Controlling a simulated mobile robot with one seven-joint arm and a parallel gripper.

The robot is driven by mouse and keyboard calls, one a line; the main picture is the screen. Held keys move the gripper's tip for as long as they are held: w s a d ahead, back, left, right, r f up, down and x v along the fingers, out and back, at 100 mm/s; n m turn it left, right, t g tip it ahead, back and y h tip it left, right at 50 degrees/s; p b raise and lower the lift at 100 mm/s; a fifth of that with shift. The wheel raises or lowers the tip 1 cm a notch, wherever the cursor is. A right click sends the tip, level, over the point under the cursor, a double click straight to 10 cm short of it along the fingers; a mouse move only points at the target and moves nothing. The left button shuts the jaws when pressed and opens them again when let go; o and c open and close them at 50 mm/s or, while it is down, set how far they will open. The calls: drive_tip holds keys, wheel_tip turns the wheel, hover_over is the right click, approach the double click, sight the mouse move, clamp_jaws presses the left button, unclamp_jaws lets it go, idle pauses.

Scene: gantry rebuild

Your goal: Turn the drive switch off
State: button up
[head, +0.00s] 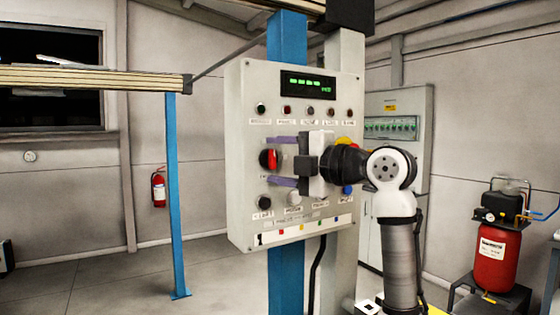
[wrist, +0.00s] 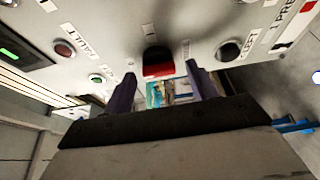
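A red and black rotary switch (head: 268,159) sits on the left of the grey control panel (head: 250,95). It also shows at the top centre of the wrist view (wrist: 158,67). I cannot read its label, so I cannot tell whether it is the drive switch. My gripper (head: 280,161) faces the panel with its two purple fingers apart, one above and one below the switch in the head view. In the wrist view the gripper (wrist: 161,84) has the switch just ahead, between the fingertips. I see no finger touching it. My gripper hides the panel's middle.
Lamps (head: 310,111) line the panel's upper part below a green display (head: 308,85). A black knob (head: 265,202) sits below the switch, and a yellow part (head: 343,141) and a blue one (head: 347,190) show beside my wrist. A red compressor (head: 491,255) stands at right.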

drive_tip(key=b+v, duration=0.4)
drive_tip(key=v, duration=0.9)
drive_tip(key=shift+s+d+b, duration=0.25)
drive_tip(key=shift+d+b, duration=0.05)
